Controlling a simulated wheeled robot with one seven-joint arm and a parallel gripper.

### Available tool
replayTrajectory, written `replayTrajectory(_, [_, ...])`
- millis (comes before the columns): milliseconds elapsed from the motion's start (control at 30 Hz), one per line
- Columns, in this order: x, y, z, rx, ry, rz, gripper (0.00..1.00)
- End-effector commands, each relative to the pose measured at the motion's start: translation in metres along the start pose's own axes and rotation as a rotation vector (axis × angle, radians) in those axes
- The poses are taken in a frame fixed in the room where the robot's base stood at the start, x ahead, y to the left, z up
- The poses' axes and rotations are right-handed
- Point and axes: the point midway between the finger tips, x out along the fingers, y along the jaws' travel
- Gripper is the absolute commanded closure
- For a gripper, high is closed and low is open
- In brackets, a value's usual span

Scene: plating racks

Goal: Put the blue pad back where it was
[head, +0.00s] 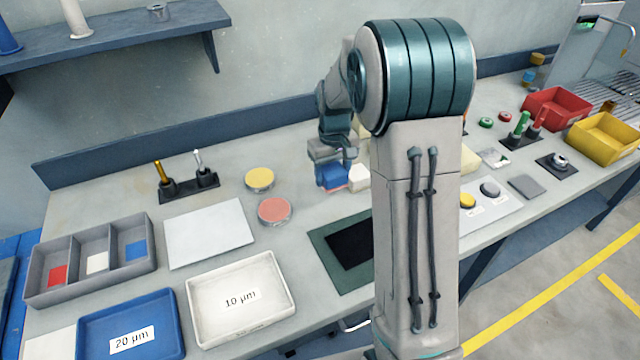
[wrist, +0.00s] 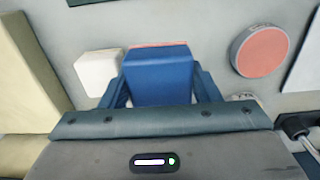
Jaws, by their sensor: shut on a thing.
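The blue pad (wrist: 160,78) is a block between the two fingers of my gripper (wrist: 161,88) in the wrist view. In the head view the blue pad (head: 330,176) shows under my gripper (head: 334,163), near the back of the bench. A white block (wrist: 98,72) stands just left of it in the wrist view. A thin red edge (wrist: 158,44) shows just beyond the blue pad. Whether the pad touches the bench I cannot tell. A grey three-compartment tray (head: 96,291) at far left has red, white and blue squares in its compartments.
Salmon (head: 274,210) and yellow (head: 259,178) round dishes lie left of my gripper. A white 10 µm tray (head: 241,322), blue 20 µm tray (head: 172,338) and pale sheet (head: 209,234) lie nearer. A tool holder (head: 188,187) stands behind. My arm hides part of the bench.

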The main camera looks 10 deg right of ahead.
Motion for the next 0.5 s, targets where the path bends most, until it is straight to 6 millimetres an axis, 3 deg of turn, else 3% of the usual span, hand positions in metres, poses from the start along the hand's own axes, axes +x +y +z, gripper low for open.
replayTrajectory(200, [0.017, -0.021, -0.022, -0.001, -0.001, 0.000, 0.65])
replayTrajectory(333, [0.024, -0.023, -0.024, 0.001, -0.001, 0.000, 0.65])
replayTrajectory(500, [0.049, -0.023, -0.024, 0.001, -0.003, 0.000, 0.65])
